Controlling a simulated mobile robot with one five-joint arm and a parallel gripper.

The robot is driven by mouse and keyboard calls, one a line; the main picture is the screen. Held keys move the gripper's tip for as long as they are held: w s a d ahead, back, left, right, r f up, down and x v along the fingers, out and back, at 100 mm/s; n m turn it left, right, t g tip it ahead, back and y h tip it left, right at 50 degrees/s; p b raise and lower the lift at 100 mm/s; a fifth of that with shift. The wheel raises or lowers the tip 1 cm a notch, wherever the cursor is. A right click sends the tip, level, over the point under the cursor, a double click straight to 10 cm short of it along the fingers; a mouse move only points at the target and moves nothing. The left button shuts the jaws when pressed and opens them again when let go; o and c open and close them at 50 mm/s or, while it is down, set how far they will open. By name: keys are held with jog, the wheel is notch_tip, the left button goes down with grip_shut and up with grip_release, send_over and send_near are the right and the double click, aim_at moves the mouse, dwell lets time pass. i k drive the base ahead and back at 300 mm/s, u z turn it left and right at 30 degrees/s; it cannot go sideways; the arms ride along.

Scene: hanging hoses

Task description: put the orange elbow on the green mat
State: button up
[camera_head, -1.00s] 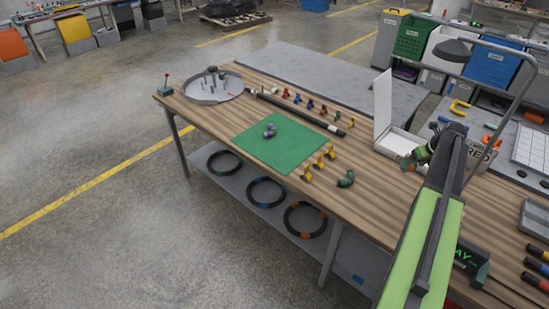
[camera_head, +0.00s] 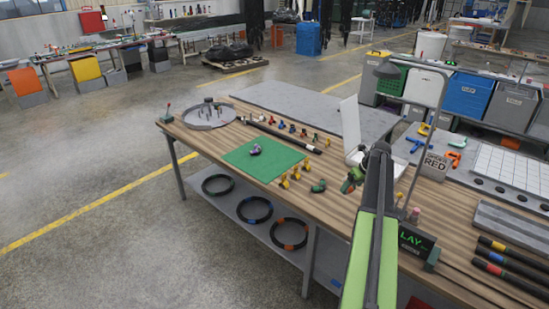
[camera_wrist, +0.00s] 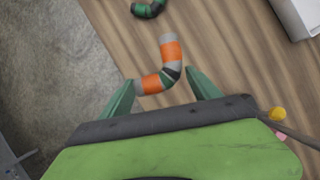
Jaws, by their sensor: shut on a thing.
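The orange elbow (camera_wrist: 170,52) is a bent pipe piece with grey ends and a black band at the bend. In the wrist view my gripper (camera_wrist: 160,80) has a green finger on each side of it and holds it. In the head view my gripper (camera_head: 352,182) is over the table's front part, right of the green mat (camera_head: 281,165), and the elbow there is mostly hidden. The mat lies flat on the wooden table with a purple-grey piece (camera_head: 254,150) on it.
A green and black elbow (camera_head: 319,186) lies between the mat and my gripper. Several yellow pieces (camera_head: 295,174) stand by the mat's right edge. The mat's front half is bare.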

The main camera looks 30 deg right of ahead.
aim_at(274, 162)
jog(key=z, duration=0.25)
jog(key=i, duration=1.9)
jog(key=u, duration=0.95)
